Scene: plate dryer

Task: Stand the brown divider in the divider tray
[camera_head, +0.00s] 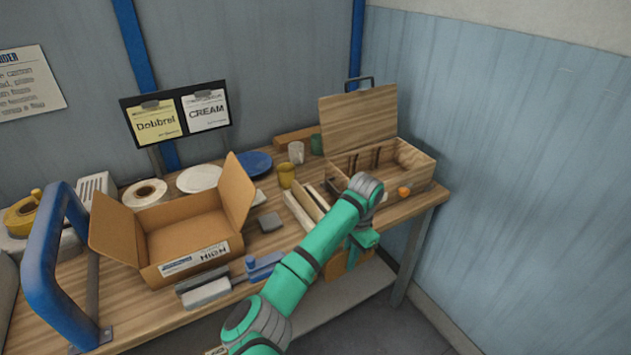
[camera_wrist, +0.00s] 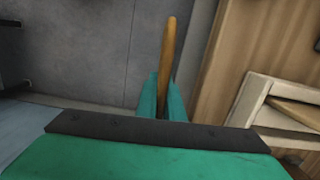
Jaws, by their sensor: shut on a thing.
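The brown divider (camera_wrist: 168,60) shows edge-on in the wrist view as a thin upright strip between the two green fingers. My gripper (camera_wrist: 166,98) is shut on it. In the head view, my gripper (camera_head: 361,243) is at the table's front edge, and the divider's brown face (camera_head: 337,266) shows below it, partly hidden by my arm. A cream-edged tray (camera_head: 299,212) with a brown piece in it lies left of my gripper, partly covered by my arm. Its cream rim (camera_wrist: 247,98) also appears at the right of the wrist view. I cannot tell for sure that it is the divider tray.
An open cardboard box (camera_head: 187,256) stands on the left. Cups, plates and a blue-handled tool (camera_head: 264,265) crowd the wooden table.

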